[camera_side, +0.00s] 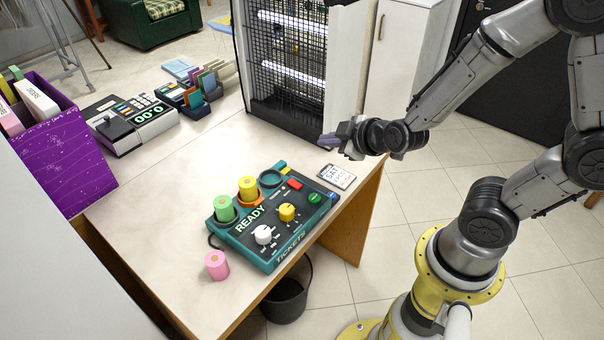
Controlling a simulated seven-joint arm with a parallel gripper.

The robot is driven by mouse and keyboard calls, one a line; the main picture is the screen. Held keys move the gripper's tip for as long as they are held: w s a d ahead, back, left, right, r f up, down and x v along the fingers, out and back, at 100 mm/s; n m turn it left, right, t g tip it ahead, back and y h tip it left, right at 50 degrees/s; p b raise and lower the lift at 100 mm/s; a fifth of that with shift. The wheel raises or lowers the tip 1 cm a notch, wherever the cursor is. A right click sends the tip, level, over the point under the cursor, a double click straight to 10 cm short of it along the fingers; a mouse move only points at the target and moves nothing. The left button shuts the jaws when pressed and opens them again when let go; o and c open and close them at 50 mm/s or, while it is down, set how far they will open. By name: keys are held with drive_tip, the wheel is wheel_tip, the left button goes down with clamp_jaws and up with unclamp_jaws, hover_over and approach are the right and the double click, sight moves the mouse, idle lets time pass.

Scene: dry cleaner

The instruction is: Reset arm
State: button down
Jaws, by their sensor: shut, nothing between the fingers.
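My gripper (328,141) is at the end of my arm, raised near the right edge of the counter. Its fingers point left and are shut, with nothing held. Below and to the left of it, a teal ticket machine (275,214) marked READY and TICKETS lies on the counter. A green roll (224,208) and a yellow roll (248,189) stand in holders at its back left. An empty ring holder (270,178) is beside the yellow roll. A pink roll (217,265) stands on the counter left of the machine.
A card reading SAT (336,176) lies at the counter's right edge. A wire-fronted cabinet (290,65) stands behind. A register (132,122), a file holder (195,98) and a purple box (68,160) occupy the back left. A dark bin (287,298) is on the floor.

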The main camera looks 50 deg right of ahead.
drive_tip(key=s+a+r+y, duration=0.2)
drive_tip(key=r, duration=0.5)
drive_tip(key=s+a+r+y, duration=0.1)
drive_tip(key=s+a+r, duration=0.1)
drive_tip(key=r, duration=0.5)
drive_tip(key=s+f+m+g, duration=0.2)
drive_tip(key=s+m+g, duration=0.3)
drive_tip(key=s, duration=0.9)
drive_tip(key=shift+d+f, duration=0.15)
